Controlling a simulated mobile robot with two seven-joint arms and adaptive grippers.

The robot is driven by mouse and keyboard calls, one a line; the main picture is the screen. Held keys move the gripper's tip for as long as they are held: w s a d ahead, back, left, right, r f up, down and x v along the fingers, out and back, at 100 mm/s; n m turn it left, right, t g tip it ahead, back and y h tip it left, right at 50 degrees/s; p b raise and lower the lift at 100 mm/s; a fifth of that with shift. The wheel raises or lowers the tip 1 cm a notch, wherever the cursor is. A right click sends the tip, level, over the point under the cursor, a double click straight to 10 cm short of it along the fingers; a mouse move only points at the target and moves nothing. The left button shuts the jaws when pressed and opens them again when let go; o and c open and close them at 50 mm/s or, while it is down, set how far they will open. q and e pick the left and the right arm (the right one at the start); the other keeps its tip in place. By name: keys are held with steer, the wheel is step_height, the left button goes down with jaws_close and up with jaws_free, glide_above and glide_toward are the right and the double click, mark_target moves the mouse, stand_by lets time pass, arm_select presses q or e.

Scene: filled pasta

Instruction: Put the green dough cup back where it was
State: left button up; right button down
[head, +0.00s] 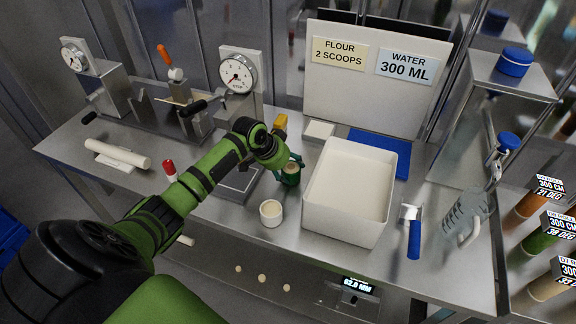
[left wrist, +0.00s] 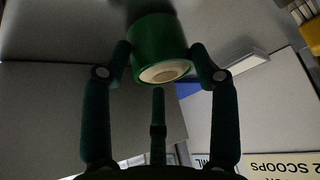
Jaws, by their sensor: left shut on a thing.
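My left gripper (head: 290,175) is shut on the green dough cup. In the left wrist view the green cup (left wrist: 160,42) sits between the fingers of the gripper (left wrist: 168,68), with its pale round inside showing at one end. My right gripper is not in view.
A white cup (head: 271,213) stands in front of the held cup. The large white bin (head: 319,214) is close on the right, by a blue mat (head: 385,148). A rolling pin (head: 117,154) and red-capped bottle (head: 170,170) are left. A blue-handled tool (head: 413,235) lies right.

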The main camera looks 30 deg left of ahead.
arm_select(q)
steer(key=shift+f, duration=0.1)
steer(key=shift+f, duration=0.1)
steer(key=o, duration=1.6)
steer(key=b+v, duration=0.1)
steer(key=v, duration=1.1)
steer(key=shift+b, duration=0.3)
